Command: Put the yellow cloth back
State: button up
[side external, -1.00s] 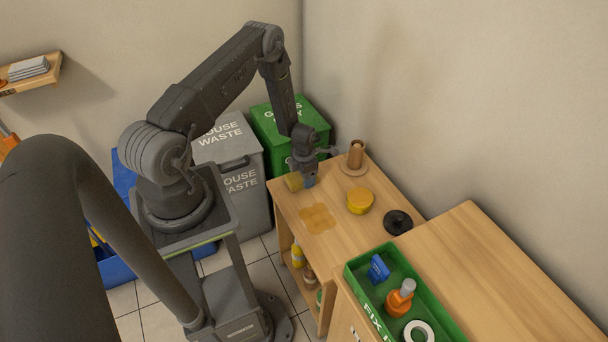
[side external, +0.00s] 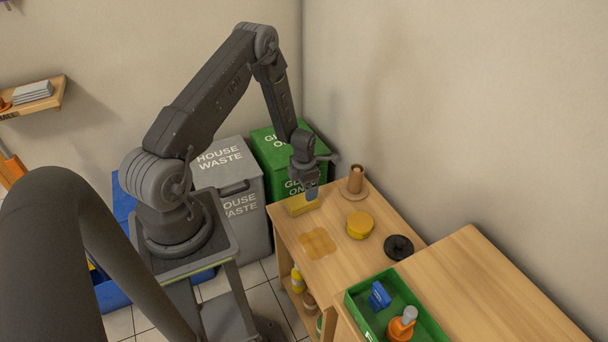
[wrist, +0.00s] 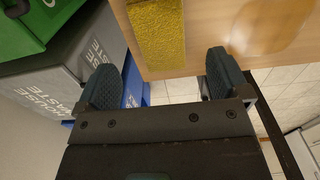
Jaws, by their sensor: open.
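The yellow cloth (side external: 302,205) lies as a flat, block-like piece on the wooden counter, by its far left corner. In the wrist view the cloth (wrist: 157,35) shows a rough yellow surface near the counter edge, beyond my fingertips. My gripper (side external: 312,192) is just above and beside the cloth in the side view. In the wrist view its two dark fingers (wrist: 164,82) are spread apart with nothing between them. Whether a finger touches the cloth I cannot tell.
A brown roll on a stand (side external: 355,182), a yellow round tub (side external: 360,225) and a black round item (side external: 399,247) stand along the counter. A glossy patch (side external: 318,243) marks its top. A green tray (side external: 355,296) holds a spray bottle (side external: 402,324). Bins (side external: 232,185) stand behind.

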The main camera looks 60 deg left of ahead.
jog(key=d+r+m+t, duration=0.1)
jog(key=d+r+m, duration=0.35)
jog(key=r, duration=0.55)
jog(key=w+d+r+m, duration=0.1)
jog(key=d+r+m, duration=0.2)
jog(key=r+m, duration=0.45)
jog(key=d+r+m+t, duration=0.1)
jog(key=d+r+m, duration=0.25)
jog(key=r, duration=0.75)
jog(key=s+d+r+m+t, duration=0.1)
jog(key=s+d+r+m, duration=0.5)
jog(key=m, duration=0.4)
jog(key=s+d+r+m+t, duration=0.2)
jog(key=s+d+r+m, duration=0.5)
jog(key=s+m, duration=0.3)
jog(key=shift+s+d+r+t, duration=0.15)
jog(key=shift+s+r+t, duration=0.2)
jog(key=shift+s, duration=0.3)
